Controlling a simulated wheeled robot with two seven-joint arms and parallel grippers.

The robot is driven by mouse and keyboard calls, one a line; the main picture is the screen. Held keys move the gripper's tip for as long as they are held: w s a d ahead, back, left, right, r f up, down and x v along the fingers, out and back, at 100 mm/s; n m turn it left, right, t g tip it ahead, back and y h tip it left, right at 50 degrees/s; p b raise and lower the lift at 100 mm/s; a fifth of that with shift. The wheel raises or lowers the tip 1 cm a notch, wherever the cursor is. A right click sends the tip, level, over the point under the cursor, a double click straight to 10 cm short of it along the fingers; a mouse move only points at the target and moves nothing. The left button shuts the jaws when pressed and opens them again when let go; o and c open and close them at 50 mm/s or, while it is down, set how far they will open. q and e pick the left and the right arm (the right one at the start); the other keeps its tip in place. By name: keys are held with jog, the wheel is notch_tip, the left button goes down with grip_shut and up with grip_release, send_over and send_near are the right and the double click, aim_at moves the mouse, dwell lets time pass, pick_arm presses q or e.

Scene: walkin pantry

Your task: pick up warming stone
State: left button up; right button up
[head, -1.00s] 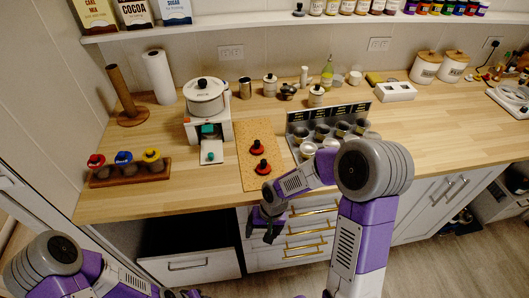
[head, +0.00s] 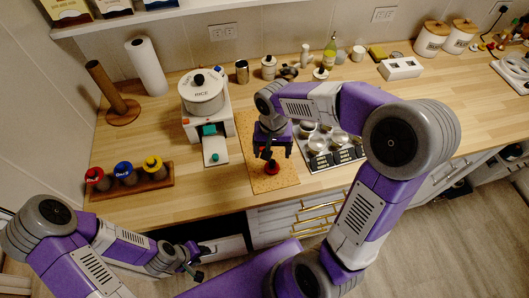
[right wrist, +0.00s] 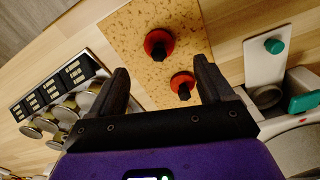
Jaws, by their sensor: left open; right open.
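Two red discs with black knobs lie on a speckled tan cork board on the counter; they are likely the warming stones, but no label shows. In the right wrist view the larger-looking disc (right wrist: 159,43) is beyond the fingertips, and the other disc (right wrist: 182,84) is nearer, close to one finger. In the head view one disc (head: 271,168) shows just below my right gripper (head: 268,152), which hides the other. My right gripper is open and empty above the board, its fingers (right wrist: 163,76) apart. My left gripper (head: 194,266) is open and low, in front of the counter.
The cork board (head: 259,184) lies between a white rice dispenser (head: 203,97) and a tray of metal-lidded jars (head: 330,160). A wooden rack (head: 130,190) with red, blue and yellow-topped items stands left. Drawers are below.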

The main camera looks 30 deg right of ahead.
aim_at(272, 162)
jog(key=f, duration=0.2)
jog(key=f+b, duration=0.1)
jog(key=f, duration=0.4)
jog(key=shift+s+f+b, duration=0.1)
jog(key=shift+s+b, duration=0.15)
jog(key=shift+b, duration=0.1)
jog(key=c, duration=1.2)
